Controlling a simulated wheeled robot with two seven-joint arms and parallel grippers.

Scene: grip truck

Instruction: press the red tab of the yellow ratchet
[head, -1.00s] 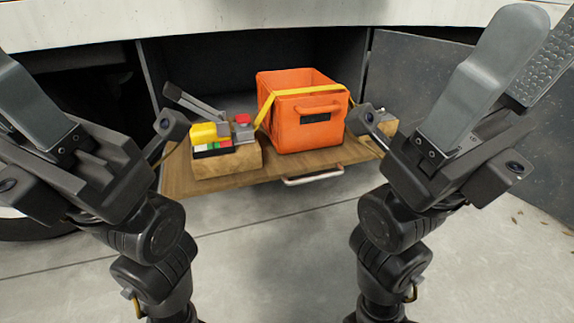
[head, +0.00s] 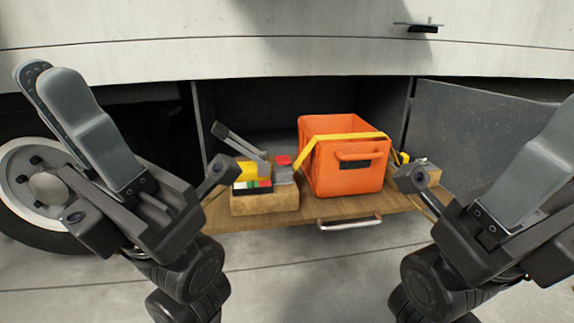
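The ratchet sits on a light block at the left of the wooden deck. Its yellow part (head: 247,172), a raised grey lever (head: 238,142) and the small red tab (head: 283,160) show. A yellow strap runs from it over the orange crate. My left gripper (head: 80,120) points up in front of the truck, left of and apart from the ratchet. Its fingers overlap, so the gap is hidden. My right gripper (head: 535,165) is up at the right, far from the ratchet and partly cut off by the frame edge. I see nothing held in either.
The orange crate (head: 345,178) stands on the wooden deck (head: 305,213) right of the ratchet. A metal handle (head: 349,221) is at the deck's front edge. A grey door panel (head: 465,135) hangs at the right, and a wheel (head: 30,185) is at the left. Space between my arms is free.

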